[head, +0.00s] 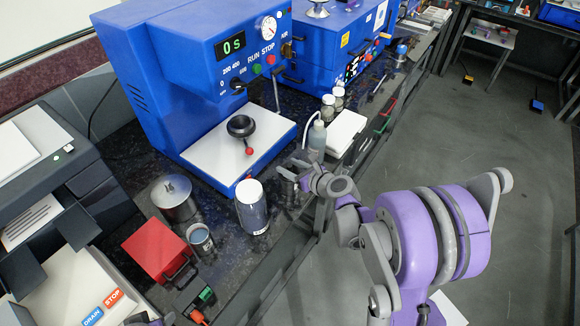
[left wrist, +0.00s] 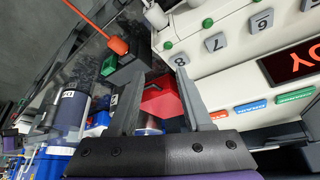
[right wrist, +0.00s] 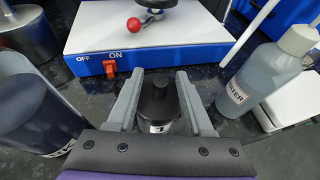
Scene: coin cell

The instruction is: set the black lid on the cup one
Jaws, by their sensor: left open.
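Cup one, marked with a "1" label, stands on the dark bench and shows in the right wrist view (right wrist: 157,127). The black lid (right wrist: 158,101), with a knob on top, sits over the cup's top; I cannot tell whether it is fully seated. My right gripper (right wrist: 166,76) has its fingers apart on both sides of the lid, with no clear contact. It also shows in the head view (head: 289,176), where its hand hides most of the cup. My left gripper (left wrist: 160,74) is open and empty, above a red box (left wrist: 163,100).
A water bottle (right wrist: 266,78) stands right of cup one, and a blue press (right wrist: 78,64) is behind it. A large labelled jar (head: 252,207) and a steel pot (head: 174,198) stand left. A small jar (head: 200,240) is beside the red box.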

